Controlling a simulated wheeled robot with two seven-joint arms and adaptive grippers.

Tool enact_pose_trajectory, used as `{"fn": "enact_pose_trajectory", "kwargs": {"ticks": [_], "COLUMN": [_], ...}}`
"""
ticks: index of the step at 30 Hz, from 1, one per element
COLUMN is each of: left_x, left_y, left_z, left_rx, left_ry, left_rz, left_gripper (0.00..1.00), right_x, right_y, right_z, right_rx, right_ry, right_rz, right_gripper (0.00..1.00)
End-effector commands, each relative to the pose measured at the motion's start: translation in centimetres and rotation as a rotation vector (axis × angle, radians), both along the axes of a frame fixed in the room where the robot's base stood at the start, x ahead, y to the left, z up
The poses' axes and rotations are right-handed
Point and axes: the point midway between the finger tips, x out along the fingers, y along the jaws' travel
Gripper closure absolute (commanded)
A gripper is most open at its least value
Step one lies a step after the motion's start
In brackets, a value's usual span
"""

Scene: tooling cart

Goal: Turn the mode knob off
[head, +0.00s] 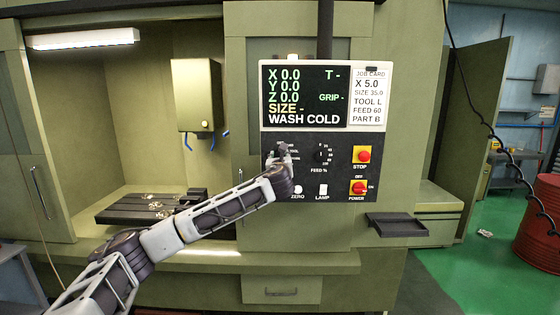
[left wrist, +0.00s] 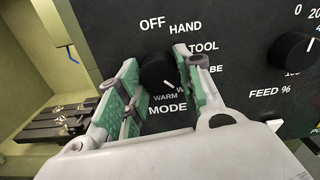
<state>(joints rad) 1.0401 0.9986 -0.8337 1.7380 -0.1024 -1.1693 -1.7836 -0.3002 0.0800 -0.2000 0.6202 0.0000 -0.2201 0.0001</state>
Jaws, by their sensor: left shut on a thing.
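The mode knob (left wrist: 156,70) is a round black knob on the black control panel (head: 340,145). In the left wrist view its white pointer mark aims down and right, toward the WARM end of the labels. OFF is printed above it, with HAND and TOOL to the right of that; some labels are partly covered. My left gripper (head: 283,150) is at the panel's left side, its green-padded fingers (left wrist: 158,88) shut on the knob from both sides. In the head view the gripper mostly hides the knob. My right gripper is not in view.
The FEED % knob (head: 321,155) sits just right of the gripper. The red STOP button (head: 364,156) and red POWER switch (head: 358,188) are farther right. The screen (head: 303,95) above reads WASH COLD. A small dark shelf (head: 396,225) juts out at lower right.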

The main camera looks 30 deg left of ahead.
Motion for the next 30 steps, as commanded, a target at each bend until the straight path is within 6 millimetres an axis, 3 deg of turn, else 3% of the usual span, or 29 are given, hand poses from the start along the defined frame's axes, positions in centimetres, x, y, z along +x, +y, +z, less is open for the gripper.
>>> {"fn": "enact_pose_trajectory", "kwargs": {"ticks": [30], "left_x": [0.1], "left_y": [-0.2], "left_z": [-0.2], "left_rx": [-0.783], "left_ry": [-0.478], "left_rz": [-0.001], "left_gripper": [0.88], "right_x": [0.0], "right_y": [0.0], "right_z": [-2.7], "right_rx": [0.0], "right_ry": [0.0], "right_rz": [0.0], "right_gripper": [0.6]}}
